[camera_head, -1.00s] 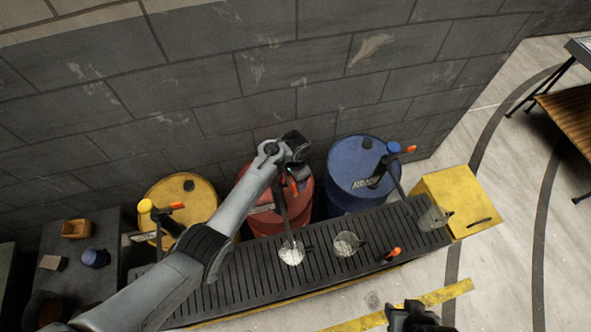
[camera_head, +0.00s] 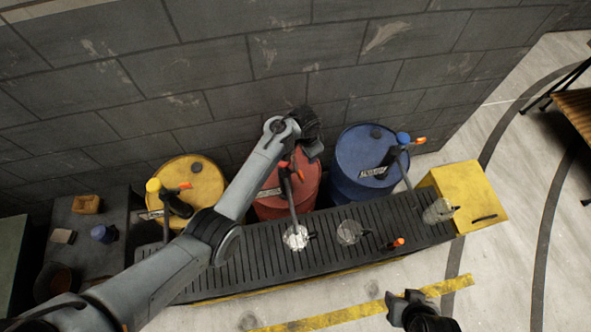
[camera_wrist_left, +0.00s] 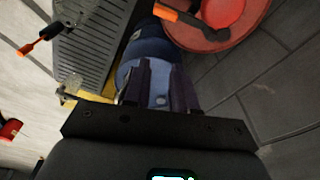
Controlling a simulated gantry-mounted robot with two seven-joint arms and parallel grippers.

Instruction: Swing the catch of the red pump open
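The red pump (camera_head: 285,170) stands on the red drum (camera_head: 305,195), partly behind my left arm, with its dark spout reaching down over the rack. An orange-tipped lever shows beside its head. In the left wrist view the red pump's round top (camera_wrist_left: 222,14) is at the upper right, with an orange tip (camera_wrist_left: 178,18) to its left; whether the catch is open I cannot tell. My left gripper (camera_head: 312,140) is beyond the pump, near the wall, apart from it. Its fingers (camera_wrist_left: 162,88) are spread and empty. My right gripper (camera_head: 405,298) is low over the floor, open and empty.
The yellow drum (camera_head: 192,178) stands left and the blue drum (camera_head: 352,165) right, each with a pump. Glass jugs, including one under the red spout (camera_head: 296,238), stand on the slatted rack (camera_head: 260,265). A yellow box (camera_head: 465,190) is at its right end. The block wall is close behind.

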